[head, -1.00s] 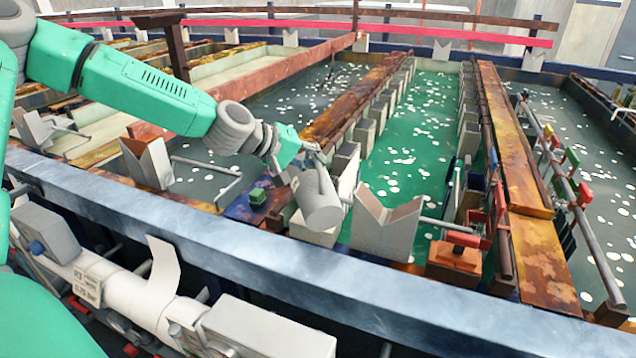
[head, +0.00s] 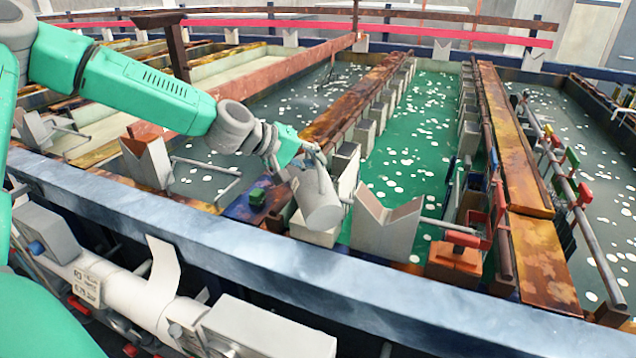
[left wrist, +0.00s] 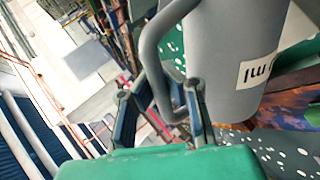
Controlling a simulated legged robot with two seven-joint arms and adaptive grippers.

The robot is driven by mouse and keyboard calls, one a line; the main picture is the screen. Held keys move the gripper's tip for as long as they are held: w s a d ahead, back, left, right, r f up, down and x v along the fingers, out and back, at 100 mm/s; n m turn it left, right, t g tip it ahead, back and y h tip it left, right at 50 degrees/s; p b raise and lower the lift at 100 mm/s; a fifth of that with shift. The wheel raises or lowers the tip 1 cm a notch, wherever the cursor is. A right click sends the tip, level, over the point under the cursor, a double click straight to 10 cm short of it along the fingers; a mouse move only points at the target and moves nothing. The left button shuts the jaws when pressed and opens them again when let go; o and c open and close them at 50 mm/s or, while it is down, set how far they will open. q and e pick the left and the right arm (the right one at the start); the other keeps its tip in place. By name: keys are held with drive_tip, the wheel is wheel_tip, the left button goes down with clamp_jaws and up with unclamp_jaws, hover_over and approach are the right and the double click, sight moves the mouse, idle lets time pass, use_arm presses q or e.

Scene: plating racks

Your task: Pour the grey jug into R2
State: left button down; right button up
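The grey jug (head: 320,205) is tilted, above a pale block beside the green-liquid tank (head: 420,150) in the head view. My left gripper (head: 312,152) is at the jug's upper end. In the left wrist view the jug (left wrist: 235,55) fills the upper right, with a white label marked in ml. The jug's mouth and contents are hidden. No label reading R2 is legible, so I cannot tell which tank it is. My right gripper is not in view.
A long blue-grey rail (head: 300,275) crosses the front. A pale V-shaped support (head: 385,225) stands just right of the jug. Rusty beams (head: 515,150) separate the tanks, and a red-handled clamp (head: 462,240) sits farther right. White specks float on the liquids.

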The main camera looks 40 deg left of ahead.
use_arm(q)
drive_tip(key=shift+a, duration=0.1)
drive_tip(key=shift+w+a+r+n+g+h, duration=0.25)
drive_tip(key=shift+w+a+n+g+h, duration=0.25)
drive_tip(key=shift+a, duration=0.3)
drive_tip(key=shift+w, duration=0.1)
idle(0.9)
drive_tip(key=shift+s+d+r+m+t+y+p, duration=0.1)
drive_tip(key=shift+s+d+m+t+y+p, duration=0.3)
drive_tip(key=shift+d, duration=0.3)
drive_tip(key=shift+s+d+m+t+y, duration=0.5)
drive_tip(key=shift+s+d, duration=0.2)
drive_tip(key=shift+d, duration=0.15)
drive_tip(key=shift+r, duration=0.1)
drive_tip(key=shift+s+d+r+m+t+y+b, duration=0.2)
drive_tip(key=shift+s+d+m+t+y+b, duration=0.45)
drive_tip(key=shift+d+m+b, duration=0.25)
drive_tip(key=shift+s+d+r, duration=0.1)
drive_tip(key=shift+d+r, duration=0.05)
drive_tip(key=shift+d, duration=0.05)
